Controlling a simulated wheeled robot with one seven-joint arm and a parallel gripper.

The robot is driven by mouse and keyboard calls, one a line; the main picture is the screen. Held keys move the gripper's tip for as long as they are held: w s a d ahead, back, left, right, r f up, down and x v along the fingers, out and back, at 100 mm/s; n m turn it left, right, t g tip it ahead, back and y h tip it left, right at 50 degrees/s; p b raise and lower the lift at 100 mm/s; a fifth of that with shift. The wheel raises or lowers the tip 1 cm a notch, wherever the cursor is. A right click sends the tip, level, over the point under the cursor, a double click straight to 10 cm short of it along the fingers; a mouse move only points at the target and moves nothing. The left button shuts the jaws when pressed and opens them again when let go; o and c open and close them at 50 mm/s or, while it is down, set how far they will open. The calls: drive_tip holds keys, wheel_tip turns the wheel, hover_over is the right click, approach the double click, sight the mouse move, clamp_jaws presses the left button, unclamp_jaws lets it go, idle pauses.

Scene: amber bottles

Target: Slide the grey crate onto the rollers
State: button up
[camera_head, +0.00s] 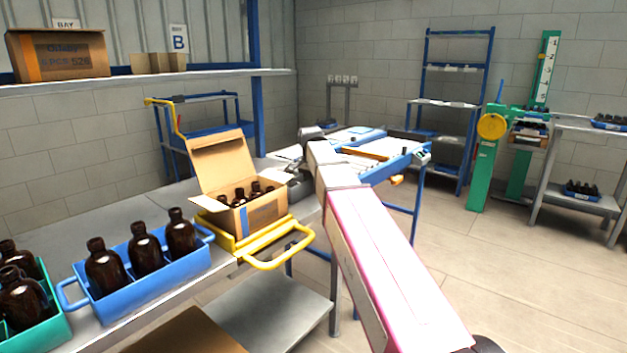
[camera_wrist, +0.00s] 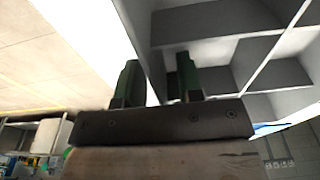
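The grey crate (camera_wrist: 205,22) fills the upper right of the wrist view and shows several empty compartments with thin walls. My gripper (camera_wrist: 156,85) is at its edge, with its two dark green fingers apart. One finger lies outside the crate's wall and the other over a compartment. A bright gap shows between the fingers, and I see no firm grip on the wall. In the head view my arm reaches to the far end of the bench and hides most of the crate and the gripper. A blue-framed stand (camera_head: 405,162) is beyond; its rollers are not clear.
An open cardboard box of amber bottles (camera_head: 262,218) sits on a yellow tray (camera_head: 275,240) beside my arm. A blue crate (camera_head: 150,285) and a teal crate (camera_head: 52,325) of bottles stand nearer on the bench (camera_head: 165,205). Floor on the right is clear.

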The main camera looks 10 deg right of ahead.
clamp_jaws()
